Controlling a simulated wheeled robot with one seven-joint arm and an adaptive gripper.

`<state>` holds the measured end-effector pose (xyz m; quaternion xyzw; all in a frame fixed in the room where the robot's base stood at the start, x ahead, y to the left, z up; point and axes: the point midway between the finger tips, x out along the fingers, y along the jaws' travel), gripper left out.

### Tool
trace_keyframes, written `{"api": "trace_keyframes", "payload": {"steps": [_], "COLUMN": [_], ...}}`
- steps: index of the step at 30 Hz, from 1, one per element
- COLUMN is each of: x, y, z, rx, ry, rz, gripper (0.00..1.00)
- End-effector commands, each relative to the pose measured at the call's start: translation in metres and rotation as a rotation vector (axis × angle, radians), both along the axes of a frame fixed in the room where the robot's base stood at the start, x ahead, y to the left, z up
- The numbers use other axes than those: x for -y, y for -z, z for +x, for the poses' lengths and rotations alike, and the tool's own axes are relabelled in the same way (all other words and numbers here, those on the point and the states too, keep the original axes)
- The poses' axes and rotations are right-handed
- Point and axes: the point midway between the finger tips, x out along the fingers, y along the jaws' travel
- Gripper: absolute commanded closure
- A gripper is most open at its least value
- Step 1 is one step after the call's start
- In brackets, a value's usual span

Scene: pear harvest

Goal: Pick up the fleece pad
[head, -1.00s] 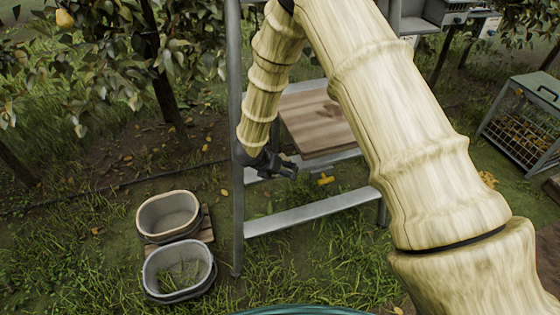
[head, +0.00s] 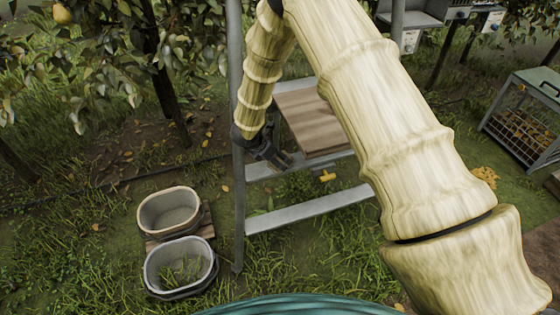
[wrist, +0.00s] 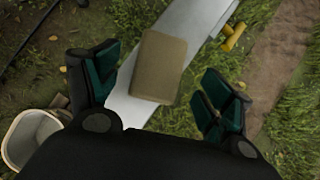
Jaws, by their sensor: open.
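The fleece pad (wrist: 159,66) is a tan, rounded rectangular pad lying on a pale metal rail in the wrist view. My gripper (wrist: 160,80) is open, with its green-lined fingers apart on the left and right of the pad in that picture. The fingers do not appear to touch it, and I cannot tell the height between them. I cannot make out the pad there.
A wooden board (head: 310,121) sits on the metal frame (head: 239,180), whose upright stands close to my gripper. A yellow fitting (head: 327,176) is near the rail. A crate (head: 520,112) stands at right.

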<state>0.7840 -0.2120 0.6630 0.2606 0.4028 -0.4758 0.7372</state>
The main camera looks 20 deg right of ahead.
Motion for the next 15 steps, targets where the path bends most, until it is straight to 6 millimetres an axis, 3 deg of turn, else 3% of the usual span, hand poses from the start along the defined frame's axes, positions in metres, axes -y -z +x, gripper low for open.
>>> {"api": "trace_keyframes", "payload": {"steps": [6, 14, 15], "x": [0.010, 0.011, 0.011], "y": [0.020, 0.022, 0.022], "z": [0.007, 0.007, 0.007], "rx": [0.000, -0.001, -0.001], "ry": [-0.002, -0.003, -0.003], "rz": [0.000, 0.000, 0.000], "gripper": [0.20, 0.20, 0.27]}}
